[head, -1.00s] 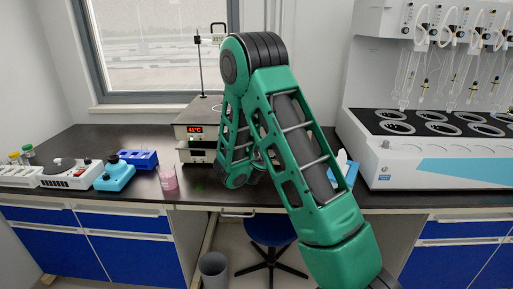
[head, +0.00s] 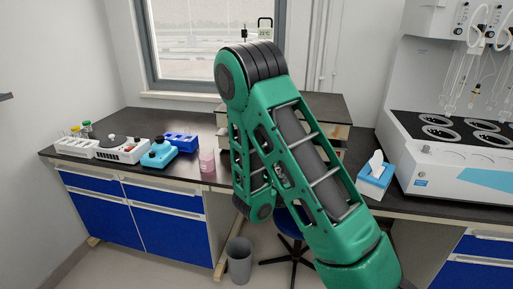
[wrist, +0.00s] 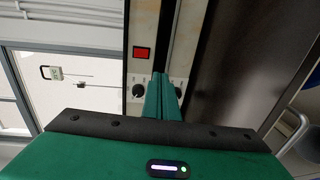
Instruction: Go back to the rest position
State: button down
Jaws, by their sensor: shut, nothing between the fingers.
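My gripper (wrist: 163,98) is in the wrist view with its two green fingers together and nothing between them. It points at the front of the hotplate unit (wrist: 141,75), which has a red display and black knobs. I cannot tell the exact gap to it. In the head view my green arm is folded in a sharp bend in front of the bench, and my gripper is hidden behind the arm links. The hotplate unit is mostly hidden behind my arm there.
The dark bench top (head: 75,157) holds a pink beaker (head: 207,161), a blue rack (head: 180,141), a blue device (head: 159,154), a white device (head: 122,149), a tissue box (head: 375,177) and the distiller (head: 450,160). A grey bin (head: 239,262) and a stool (head: 290,222) stand below.

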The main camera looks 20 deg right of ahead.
jog(key=s+d+r+m+g, duration=0.1)
jog(key=s+d+m+g, duration=0.5)
jog(key=s, duration=0.4)
jog(key=s+d+m+g, duration=0.5)
jog(key=s+d+m, duration=0.15)
jog(key=s, duration=0.35)
jog(key=s+a+r+m+g+y, duration=0.2)
jog(key=s+a+y, duration=0.8)
jog(key=s+a, duration=0.8)
jog(key=shift+s+r+m, duration=0.55)
jog(key=shift+s+m, duration=0.3)
jog(key=shift+m, duration=0.3)
jog(key=shift+w, duration=0.1)
jog(key=shift+w+f, duration=0.25)
jog(key=shift+w, duration=0.25)
